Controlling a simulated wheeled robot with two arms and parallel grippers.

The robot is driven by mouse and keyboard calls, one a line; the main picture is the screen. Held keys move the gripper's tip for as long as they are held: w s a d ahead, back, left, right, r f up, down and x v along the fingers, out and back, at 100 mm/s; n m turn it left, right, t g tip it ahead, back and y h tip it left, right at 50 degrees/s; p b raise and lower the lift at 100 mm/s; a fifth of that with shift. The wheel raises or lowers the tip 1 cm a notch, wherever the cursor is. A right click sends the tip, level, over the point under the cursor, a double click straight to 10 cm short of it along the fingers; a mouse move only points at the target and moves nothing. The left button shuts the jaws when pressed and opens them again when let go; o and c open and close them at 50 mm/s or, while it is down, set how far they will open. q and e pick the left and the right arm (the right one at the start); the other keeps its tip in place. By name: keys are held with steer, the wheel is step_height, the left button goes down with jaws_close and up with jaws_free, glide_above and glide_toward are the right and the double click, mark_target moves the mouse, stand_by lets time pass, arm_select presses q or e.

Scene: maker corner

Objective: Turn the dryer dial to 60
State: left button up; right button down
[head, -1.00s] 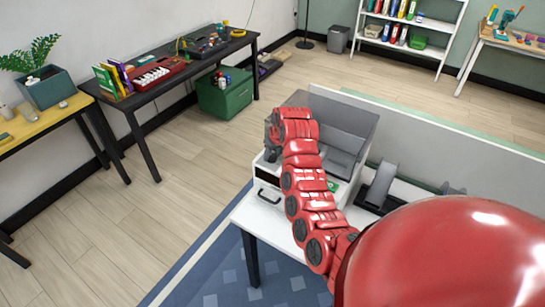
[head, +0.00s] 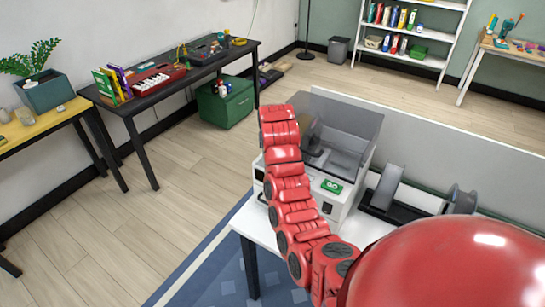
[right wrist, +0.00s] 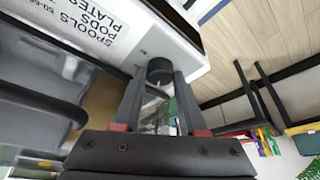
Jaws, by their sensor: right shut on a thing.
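The dryer (head: 336,208) is a white box with a grey see-through lid and a green display on the white table. Its front left side is mostly behind my red right arm in the head view. In the right wrist view the dryer's white panel (right wrist: 130,38) carries a printed label, seen tilted. A round dark dial (right wrist: 160,68) with a pale mark sits on this panel. My right gripper (right wrist: 159,76) is shut on the dial, one finger on each side. The dial's setting is not readable. My left gripper is not in view.
A grey spool holder (head: 392,190) stands right of the dryer on the white table (head: 262,232), before a low partition (head: 440,150). A black bench (head: 205,68) with a red keyboard stands at the left wall. Floor between is clear.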

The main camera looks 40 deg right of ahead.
steer(key=c, duration=0.7)
jaws_free()
steer(key=shift+c, duration=0.2)
steer(key=shift+r, duration=0.4)
steer(key=p+v, duration=1)
steer(key=v, duration=0.6)
steer(key=shift+r, duration=0.25)
steer(key=shift+a, duration=0.1)
